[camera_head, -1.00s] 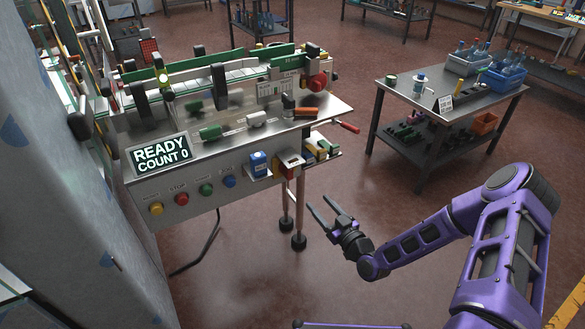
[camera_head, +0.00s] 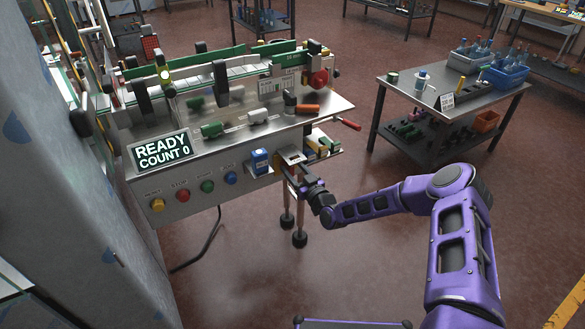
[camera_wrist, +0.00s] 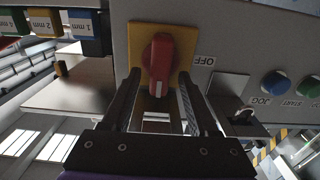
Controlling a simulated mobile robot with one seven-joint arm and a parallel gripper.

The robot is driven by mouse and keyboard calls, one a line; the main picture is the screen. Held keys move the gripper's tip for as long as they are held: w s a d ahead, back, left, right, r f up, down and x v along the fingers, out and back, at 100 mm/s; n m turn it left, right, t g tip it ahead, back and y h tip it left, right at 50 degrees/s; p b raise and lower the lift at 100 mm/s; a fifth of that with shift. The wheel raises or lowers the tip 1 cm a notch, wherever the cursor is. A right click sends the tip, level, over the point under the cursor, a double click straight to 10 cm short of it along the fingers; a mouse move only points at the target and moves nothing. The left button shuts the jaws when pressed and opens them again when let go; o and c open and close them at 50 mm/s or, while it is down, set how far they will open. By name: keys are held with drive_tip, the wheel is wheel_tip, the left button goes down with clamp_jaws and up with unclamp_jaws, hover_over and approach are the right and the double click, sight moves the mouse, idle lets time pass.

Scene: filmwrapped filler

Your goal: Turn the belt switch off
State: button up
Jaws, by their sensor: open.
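The belt switch (camera_wrist: 158,62) is a red rotary knob on a yellow plate (camera_wrist: 184,40), on the machine's front panel. In the wrist view its handle stands upright in the picture, and an OFF label (camera_wrist: 203,61) is to the right of the plate. My gripper (camera_wrist: 159,80) is open at the knob, one finger on each side of it; I cannot tell whether either finger touches. In the head view my gripper (camera_head: 289,168) is at the front of the panel and mostly covers the switch.
Yellow, red, green and blue push buttons (camera_head: 207,187) sit left of the switch. A READY COUNT 0 display (camera_head: 162,151) is above them. A side table (camera_head: 455,103) stands right, with open floor between.

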drive_tip(key=shift+w+a, duration=0.25)
drive_tip(key=shift+w, duration=0.1)
drive_tip(key=shift+c, duration=0.2)
clamp_jaws()
